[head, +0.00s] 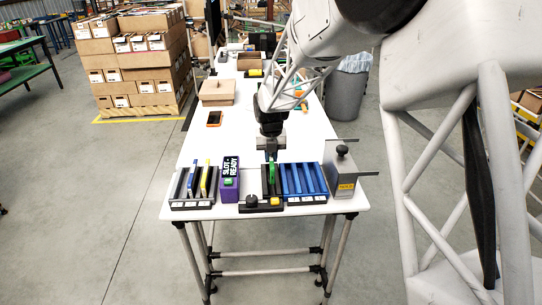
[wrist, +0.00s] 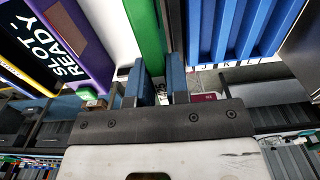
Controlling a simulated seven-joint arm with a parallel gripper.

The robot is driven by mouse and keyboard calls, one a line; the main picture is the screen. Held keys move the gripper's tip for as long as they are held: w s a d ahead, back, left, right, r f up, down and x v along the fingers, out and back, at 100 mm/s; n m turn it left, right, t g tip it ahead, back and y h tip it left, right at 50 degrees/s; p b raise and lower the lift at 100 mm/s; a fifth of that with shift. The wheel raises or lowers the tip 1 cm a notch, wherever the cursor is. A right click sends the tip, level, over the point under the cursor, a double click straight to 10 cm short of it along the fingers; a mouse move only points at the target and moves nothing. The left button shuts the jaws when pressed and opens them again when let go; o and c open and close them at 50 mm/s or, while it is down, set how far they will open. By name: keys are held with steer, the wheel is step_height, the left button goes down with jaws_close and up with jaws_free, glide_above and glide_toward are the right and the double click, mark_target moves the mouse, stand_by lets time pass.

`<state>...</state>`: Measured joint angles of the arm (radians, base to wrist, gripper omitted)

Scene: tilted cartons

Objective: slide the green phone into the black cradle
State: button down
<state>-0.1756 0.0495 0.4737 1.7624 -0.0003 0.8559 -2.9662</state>
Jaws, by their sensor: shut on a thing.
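My gripper (head: 270,157) points down over the front part of the white table and is shut on the green phone (head: 271,173). In the wrist view the green phone (wrist: 145,35) stands on edge between the blue fingertips (wrist: 161,85). The black cradle (head: 274,199) is below, between the purple box and the blue rack, with a round black knob at its front left. The phone's lower end overlaps the cradle in the head view; I cannot tell how deep it sits in the slot.
A purple "SLOT READY" box (head: 229,182) stands close on the left, beyond it a black rack (head: 193,204) holding upright coloured pieces. A blue slotted rack (head: 304,184) and a grey knobbed box (head: 342,178) stand right.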

steer(key=shift+f, duration=0.1)
steer(key=shift+f, duration=2.25)
steer(key=shift+f, duration=0.4)
stand_by(0.4)
steer(key=c, duration=1)
jaws_free()
steer(key=shift+r, duration=3.9)
